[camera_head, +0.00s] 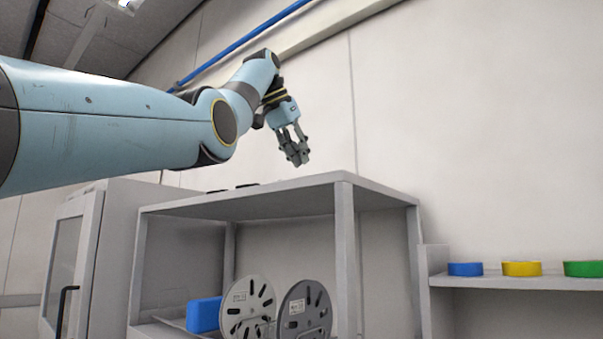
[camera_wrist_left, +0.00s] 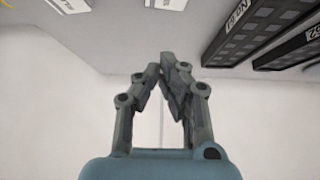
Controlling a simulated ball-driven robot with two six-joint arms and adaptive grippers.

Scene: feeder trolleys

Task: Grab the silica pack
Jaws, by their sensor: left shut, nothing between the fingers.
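I cannot make out a silica pack in either view. My left gripper (camera_head: 297,159) hangs above the top of the grey shelf unit in the head view, pointing down, with clear air under it. Its fingers also show in the left wrist view (camera_wrist_left: 165,66), with the tips together and nothing between them. My right gripper is in neither view.
The grey shelf unit (camera_head: 345,262) holds two reels (camera_head: 248,308) (camera_head: 305,311) and a blue box (camera_head: 204,315). Blue (camera_head: 465,269), yellow (camera_head: 521,268) and green (camera_head: 584,268) pieces sit on a right-hand shelf. Dark labelled trays (camera_wrist_left: 262,28) show in the wrist view.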

